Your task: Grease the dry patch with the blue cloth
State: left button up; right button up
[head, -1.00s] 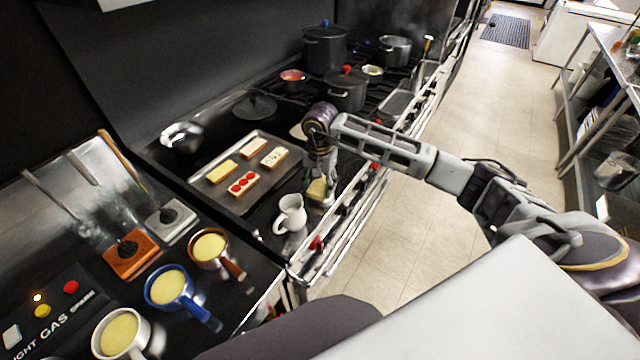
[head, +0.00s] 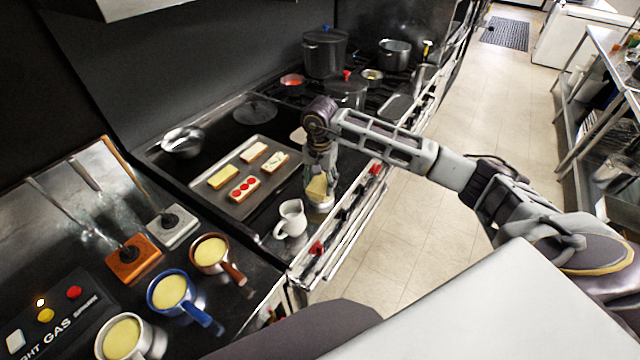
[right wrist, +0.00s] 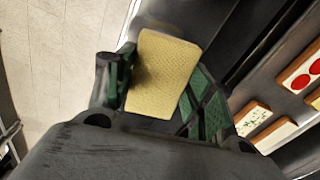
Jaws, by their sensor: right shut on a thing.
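My right gripper (head: 318,180) is shut on a pale yellow, textured pad (right wrist: 164,74). The pad also shows in the head view (head: 317,189), above the front edge of the dark cooktop (head: 228,130), right of the white jug. In the right wrist view the pad stands between the green-lined fingers. A pale round shape shows just below it; I cannot tell whether they touch. I make out no blue cloth and no clear dry patch in these views. My left gripper is not in view.
A tray (head: 276,207) with several decorated blocks lies left of my right gripper. A white jug (head: 291,219) stands close in front. Mugs of yellow liquid, including a blue one (head: 171,291), stand at lower left. Pots (head: 325,50) stand at the back. The floor at right is clear.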

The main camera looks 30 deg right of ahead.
aim_at(320, 184)
jog(key=shift+r+p, duration=0.6)
jog(key=shift+r, duration=1.2)
jog(key=shift+s, duration=0.1)
